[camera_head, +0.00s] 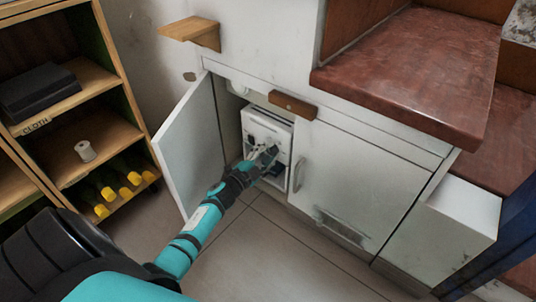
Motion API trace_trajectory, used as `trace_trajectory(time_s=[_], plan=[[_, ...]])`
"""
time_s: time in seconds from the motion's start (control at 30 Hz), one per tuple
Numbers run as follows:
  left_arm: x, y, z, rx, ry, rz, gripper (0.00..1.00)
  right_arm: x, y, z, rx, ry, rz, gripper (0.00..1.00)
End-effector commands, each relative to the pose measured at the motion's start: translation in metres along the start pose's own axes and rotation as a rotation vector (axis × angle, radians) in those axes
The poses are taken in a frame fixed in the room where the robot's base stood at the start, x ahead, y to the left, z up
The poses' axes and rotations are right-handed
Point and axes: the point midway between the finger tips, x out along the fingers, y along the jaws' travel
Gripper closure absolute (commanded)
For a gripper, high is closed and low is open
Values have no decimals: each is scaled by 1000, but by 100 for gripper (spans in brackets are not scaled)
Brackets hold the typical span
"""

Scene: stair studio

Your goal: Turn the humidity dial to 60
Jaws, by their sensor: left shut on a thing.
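A white box-shaped unit (266,124) stands inside the open low cupboard under the stairs. My left arm reaches in from the lower left, and my left gripper (267,156) is at the unit's front face. The gripper is shut on a small dark part there, which seems to be the dial (272,151). The gripper covers most of it, and its markings and setting are too small to read. My right gripper is not in view.
The open cupboard door (190,145) stands left of my arm. A closed door with a handle (298,174) is on the right. A wooden shelf unit (92,75) with yellow-ended bottles (107,193) stands left. Reddish stair steps (415,75) rise at right. The tiled floor (285,255) is clear.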

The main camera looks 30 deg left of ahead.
Motion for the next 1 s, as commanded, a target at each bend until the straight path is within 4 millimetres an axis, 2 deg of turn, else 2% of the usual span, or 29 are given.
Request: trace_trajectory(time_s=[0.3,0.7,0.73,0.9,1.0], plan=[[0,0,1,71,-2,1,98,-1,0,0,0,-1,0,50],[-1,0,1,75,-2,1,98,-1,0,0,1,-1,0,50],[-1,0,1,75,-2,1,63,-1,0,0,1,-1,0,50],[0,0,1,75,-1,1,42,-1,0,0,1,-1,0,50],[0,0,0,75,-1,1,42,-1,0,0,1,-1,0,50]])
